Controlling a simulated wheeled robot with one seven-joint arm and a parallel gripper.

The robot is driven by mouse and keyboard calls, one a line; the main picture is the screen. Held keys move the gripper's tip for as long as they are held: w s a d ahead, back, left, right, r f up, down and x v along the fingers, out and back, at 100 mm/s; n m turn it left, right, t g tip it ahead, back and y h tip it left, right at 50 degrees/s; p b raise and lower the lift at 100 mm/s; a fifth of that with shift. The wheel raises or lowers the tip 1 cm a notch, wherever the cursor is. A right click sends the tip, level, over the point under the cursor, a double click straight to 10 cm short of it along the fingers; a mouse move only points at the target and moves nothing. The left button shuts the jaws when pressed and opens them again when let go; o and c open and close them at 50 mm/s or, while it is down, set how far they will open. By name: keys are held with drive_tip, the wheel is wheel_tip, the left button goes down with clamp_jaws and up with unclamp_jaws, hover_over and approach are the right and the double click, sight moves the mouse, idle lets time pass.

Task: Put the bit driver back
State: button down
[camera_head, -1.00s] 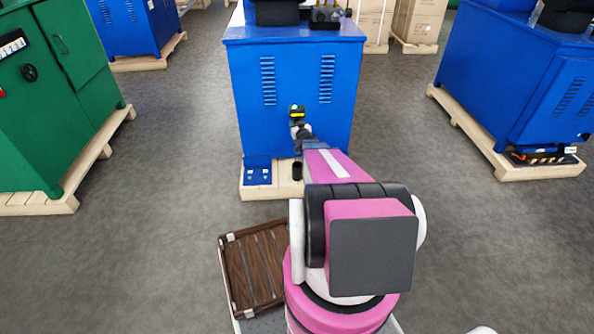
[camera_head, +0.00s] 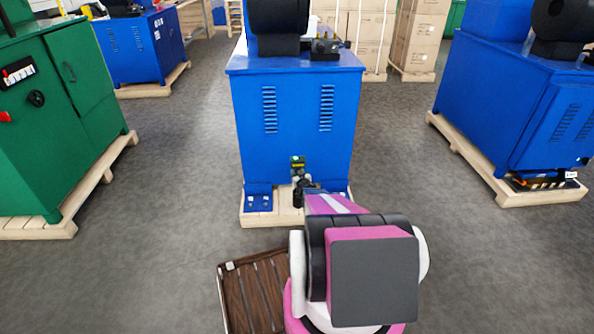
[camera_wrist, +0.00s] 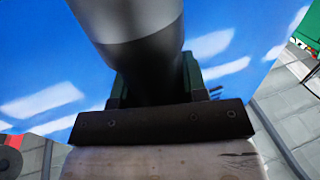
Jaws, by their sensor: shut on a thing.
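My gripper (camera_head: 298,167) is in front of the lower front of the middle blue machine (camera_head: 294,120), above its pallet. In the wrist view, my gripper (camera_wrist: 150,88) is shut on a thick round body, grey above and black below, which I take to be the bit driver (camera_wrist: 138,30). Its far end runs out of the top of that view. In the head view the driver is too small and covered to make out. A small black upright thing (camera_head: 298,197) shows just below my gripper, at the pallet; I cannot tell whether they touch.
The wooden pallet (camera_head: 284,218) carries blue brackets (camera_head: 258,203). A dark tray with orange-marked items (camera_head: 545,183) lies at the base of the right blue machine (camera_head: 505,95). A green cabinet (camera_head: 60,120) stands left. Grey floor (camera_head: 170,200) is clear on both sides.

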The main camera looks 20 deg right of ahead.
drive_tip(key=shift+f, duration=2.25)
drive_tip(key=c, duration=0.7)
unclamp_jaws()
drive_tip(key=shift+f, duration=0.1)
drive_tip(key=shift+o, duration=0.2)
